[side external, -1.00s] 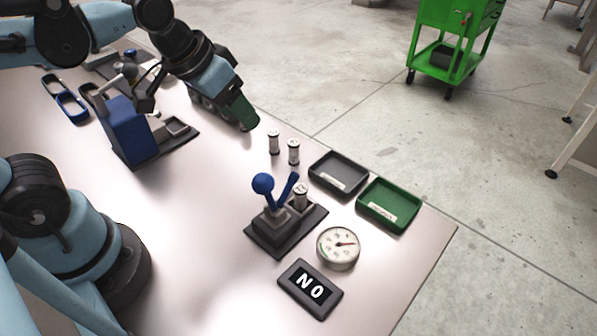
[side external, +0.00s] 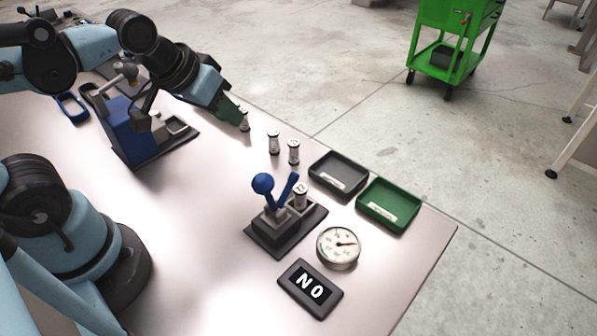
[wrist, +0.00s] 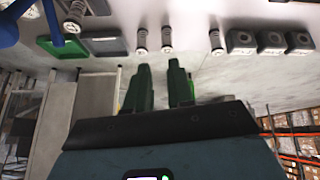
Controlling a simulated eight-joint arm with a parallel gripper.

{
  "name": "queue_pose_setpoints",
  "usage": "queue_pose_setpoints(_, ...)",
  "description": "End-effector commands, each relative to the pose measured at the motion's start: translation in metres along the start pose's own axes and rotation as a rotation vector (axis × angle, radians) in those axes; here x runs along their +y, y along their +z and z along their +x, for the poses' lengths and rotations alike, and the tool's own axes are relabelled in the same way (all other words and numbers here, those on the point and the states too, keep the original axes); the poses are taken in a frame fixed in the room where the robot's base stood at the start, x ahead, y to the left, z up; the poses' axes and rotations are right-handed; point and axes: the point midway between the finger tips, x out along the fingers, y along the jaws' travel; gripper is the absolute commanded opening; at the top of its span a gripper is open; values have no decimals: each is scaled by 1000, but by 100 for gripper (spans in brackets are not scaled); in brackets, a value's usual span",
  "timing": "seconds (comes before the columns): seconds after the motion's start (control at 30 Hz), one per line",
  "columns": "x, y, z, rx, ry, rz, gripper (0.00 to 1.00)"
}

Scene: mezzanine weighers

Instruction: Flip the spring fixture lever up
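The likely spring fixture (side external: 268,240) stands on the bench, a dark base with a blue ball-ended lever (side external: 263,184) and a second blue arm (side external: 288,188), both slanting upward. A small white-ended spool-like piece (side external: 301,197) sits upright in it. In the wrist view, part of the blue lever (wrist: 30,8) shows at the top left corner. My gripper (wrist: 161,86) is open and empty in the wrist view, with a gap between its green fingers. In the side view, my gripper (side external: 230,111) is well behind and left of the fixture, by a standing spool (side external: 244,121).
Two more spools (side external: 274,142) stand between my gripper and the fixture. A blue-bodied device (side external: 130,132) stands left. Dark blocks (wrist: 270,42) sit in a row.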

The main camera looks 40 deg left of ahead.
Motion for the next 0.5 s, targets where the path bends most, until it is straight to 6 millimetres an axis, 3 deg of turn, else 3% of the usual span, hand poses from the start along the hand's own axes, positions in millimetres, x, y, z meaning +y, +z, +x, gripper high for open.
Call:
queue_pose_setpoints(0.03, 5, -7, -4, -36, 5, -81, 14)
queue_pose_setpoints(0.13, 17, -18, -11, -135, 0, -299, 0)
queue_pose_setpoints(0.5, 66, -54, -36, -491, -245, -1115, 0)
